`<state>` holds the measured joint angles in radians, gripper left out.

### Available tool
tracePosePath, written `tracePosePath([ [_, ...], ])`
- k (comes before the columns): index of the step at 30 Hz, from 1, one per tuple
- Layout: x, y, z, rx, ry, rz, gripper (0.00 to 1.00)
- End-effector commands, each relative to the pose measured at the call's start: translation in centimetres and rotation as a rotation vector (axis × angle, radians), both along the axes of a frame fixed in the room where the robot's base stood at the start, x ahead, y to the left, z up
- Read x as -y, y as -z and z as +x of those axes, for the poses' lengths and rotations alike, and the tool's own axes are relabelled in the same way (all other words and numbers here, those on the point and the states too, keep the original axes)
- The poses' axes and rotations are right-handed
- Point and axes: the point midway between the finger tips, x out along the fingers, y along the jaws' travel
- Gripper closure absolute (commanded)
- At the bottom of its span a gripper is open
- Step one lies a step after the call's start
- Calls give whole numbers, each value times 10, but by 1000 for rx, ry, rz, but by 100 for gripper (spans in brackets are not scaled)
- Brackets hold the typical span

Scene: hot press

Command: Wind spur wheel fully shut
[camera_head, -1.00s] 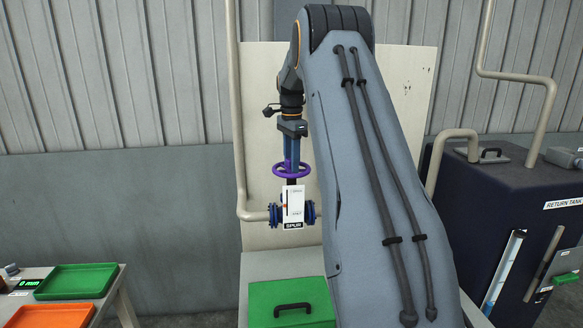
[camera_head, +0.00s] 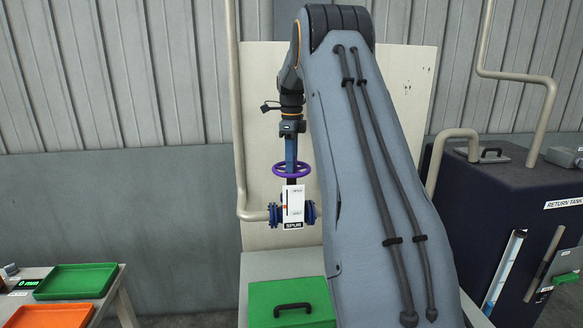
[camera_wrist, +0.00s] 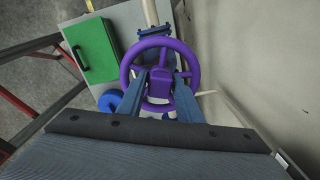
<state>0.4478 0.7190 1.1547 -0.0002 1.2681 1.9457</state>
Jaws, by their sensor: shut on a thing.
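The spur wheel (camera_head: 292,169) is a purple handwheel lying level on top of a blue flanged valve (camera_head: 310,212). My gripper (camera_head: 291,163) points straight down at the wheel from above. In the wrist view the purple wheel (camera_wrist: 136,54) shows from above, and the blue fingers of my gripper (camera_wrist: 161,80) are shut on its middle part. The exact contact at the fingertips is partly hidden.
A green box (camera_head: 262,302) with a black handle sits below the valve. A dark return tank (camera_head: 510,215) with pipes stands at the right. Green (camera_head: 76,282) and orange (camera_head: 50,317) trays lie on a table at the left. A pale panel (camera_head: 262,90) stands behind.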

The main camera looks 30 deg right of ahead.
Motion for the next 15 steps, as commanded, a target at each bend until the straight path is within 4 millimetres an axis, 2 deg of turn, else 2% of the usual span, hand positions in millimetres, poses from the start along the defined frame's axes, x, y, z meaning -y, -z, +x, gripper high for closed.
tracePosePath([
  [7, -1, 0, 0, 0, 272, 1, 87],
  [15, -1, 0, 1, 0, 330, 1, 87],
])
